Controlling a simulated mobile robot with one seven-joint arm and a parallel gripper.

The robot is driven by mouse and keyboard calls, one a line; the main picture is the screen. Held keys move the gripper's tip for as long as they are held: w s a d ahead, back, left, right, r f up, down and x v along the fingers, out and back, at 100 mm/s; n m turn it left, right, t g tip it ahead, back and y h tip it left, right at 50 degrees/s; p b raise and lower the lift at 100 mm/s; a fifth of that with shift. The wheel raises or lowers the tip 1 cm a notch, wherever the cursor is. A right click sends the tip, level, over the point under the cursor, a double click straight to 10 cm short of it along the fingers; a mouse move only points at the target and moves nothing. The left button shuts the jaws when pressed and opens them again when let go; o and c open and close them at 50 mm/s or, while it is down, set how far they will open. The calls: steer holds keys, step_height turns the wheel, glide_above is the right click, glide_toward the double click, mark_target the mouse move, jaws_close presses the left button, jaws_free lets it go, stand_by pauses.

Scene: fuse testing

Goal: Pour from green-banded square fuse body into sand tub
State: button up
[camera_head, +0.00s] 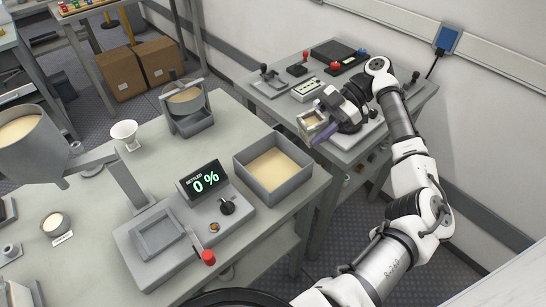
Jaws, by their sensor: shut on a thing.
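My gripper (322,118) is over the front left corner of the back table. It is shut on the square fuse body (311,123), which shows a pale, sand-coloured open face. A purple piece shows by the fingers. The green band cannot be made out at this size. The sand tub (268,196) is a grey square box on the near table, with pale sand inside. The fuse body is apart from the tub, above and to the right of it in the picture. I cannot tell the body's exact tilt.
Left of the tub is a console (205,181) reading "SETTLED 0 %", beside an empty square tray (158,237) and a red-knobbed lever (208,257). A round sand pan (187,122), white funnel (124,130) and large hopper (28,150) stand further left. A gap separates the tables.

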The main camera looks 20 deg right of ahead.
mark_target(302, 128)
steer(key=shift+s+a+r+h, duration=0.1)
steer(key=shift+a+r+h, duration=0.2)
steer(key=shift+a+h, duration=0.45)
steer(key=shift+a+r+h, duration=0.3)
steer(key=shift+a+h, duration=0.1)
steer(key=shift+h, duration=0.65)
steer(key=shift+a+f+h, duration=0.4)
steer(key=shift+a+h, duration=0.25)
steer(key=shift+h, duration=0.35)
stand_by(0.7)
steer(key=shift+r+t+h, duration=0.15)
steer(key=shift+t+h, duration=0.15)
